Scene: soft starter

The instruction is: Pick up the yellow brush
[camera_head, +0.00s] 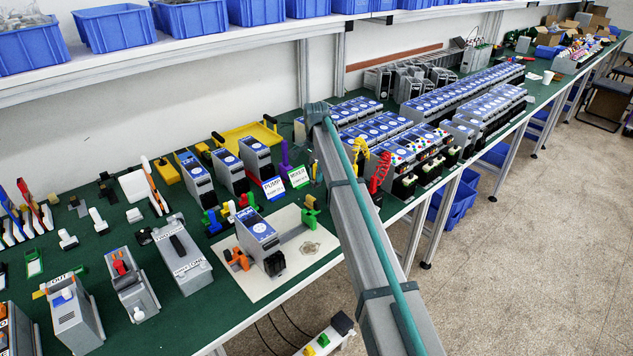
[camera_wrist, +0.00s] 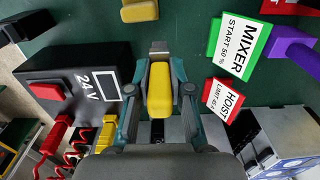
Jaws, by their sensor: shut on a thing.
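The yellow brush (camera_wrist: 159,92) shows in the middle of the wrist view, its yellow handle pointing along the view and a grey metal part at its far end. My gripper (camera_wrist: 158,75) is shut on it, with one finger on each side of the handle. In the head view my arm crosses the bench and hides the gripper; I cannot make out the brush clearly there.
In the wrist view a black 24 V box (camera_wrist: 75,90) with a red button is left of the brush. The green MIXER card (camera_wrist: 238,45) and red HOIST card (camera_wrist: 226,98) are right. A yellow tray (camera_head: 247,137) stands at the back of the bench.

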